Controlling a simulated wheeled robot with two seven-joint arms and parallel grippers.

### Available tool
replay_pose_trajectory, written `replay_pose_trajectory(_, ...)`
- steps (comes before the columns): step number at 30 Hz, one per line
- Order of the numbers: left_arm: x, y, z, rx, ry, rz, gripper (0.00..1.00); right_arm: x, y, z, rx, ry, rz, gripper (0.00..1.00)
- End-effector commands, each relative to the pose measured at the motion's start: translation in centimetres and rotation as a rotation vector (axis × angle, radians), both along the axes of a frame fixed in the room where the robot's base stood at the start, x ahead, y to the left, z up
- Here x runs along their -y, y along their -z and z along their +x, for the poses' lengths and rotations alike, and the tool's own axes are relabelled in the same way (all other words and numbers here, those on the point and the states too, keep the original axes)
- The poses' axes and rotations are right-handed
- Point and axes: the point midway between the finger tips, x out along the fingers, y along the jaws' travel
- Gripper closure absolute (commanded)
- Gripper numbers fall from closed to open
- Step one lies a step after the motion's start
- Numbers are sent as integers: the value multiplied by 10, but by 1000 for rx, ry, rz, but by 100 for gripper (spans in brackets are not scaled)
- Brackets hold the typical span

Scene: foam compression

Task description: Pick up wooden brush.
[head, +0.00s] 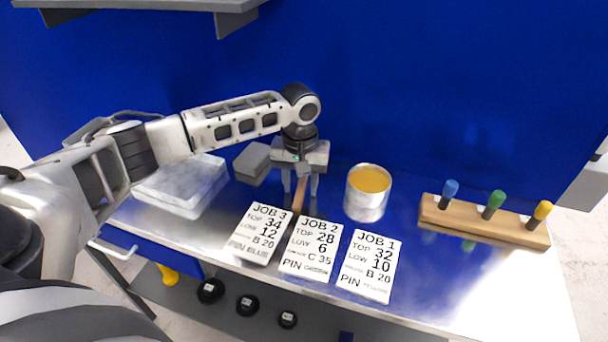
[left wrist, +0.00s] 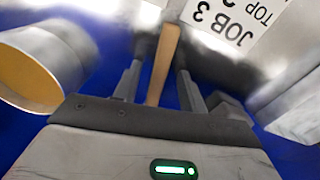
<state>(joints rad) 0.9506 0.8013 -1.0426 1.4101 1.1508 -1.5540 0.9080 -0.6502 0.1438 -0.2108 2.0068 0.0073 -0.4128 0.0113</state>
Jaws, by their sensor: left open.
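The wooden brush (head: 298,198) shows in the head view as a thin brown strip below my left gripper, partly hidden by it and near the job cards. In the left wrist view its long tan handle (left wrist: 164,60) runs between the two fingers. My left gripper (head: 300,186) points down over the metal bench, with a finger on each side of the handle. Its fingers are open in the left wrist view (left wrist: 160,75), with gaps beside the handle. The brush's far end is hidden or unclear. My right gripper is not seen.
Cards for Job 3 (head: 260,235), Job 2 (head: 311,248) and Job 1 (head: 368,266) lie along the front. A can with orange-yellow contents (head: 366,205) stands right of the gripper. A wooden pin block (head: 470,222) is at right, pale slabs (head: 180,188) and a grey block (head: 252,163) at left.

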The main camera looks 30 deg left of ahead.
Motion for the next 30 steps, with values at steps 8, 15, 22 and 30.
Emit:
replay_pose_trajectory(8, 0, 0, 0, 0, 0, 1, 100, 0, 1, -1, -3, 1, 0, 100)
replay_pose_trajectory(15, 0, -1, 0, 0, -1, 1, 100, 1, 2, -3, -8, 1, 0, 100)
replay_pose_trajectory(22, 0, -11, 0, 1, -1, 0, 100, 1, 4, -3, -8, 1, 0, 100)
replay_pose_trajectory(30, 20, -54, 4, 3, 4, -3, 100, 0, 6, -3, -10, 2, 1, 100)
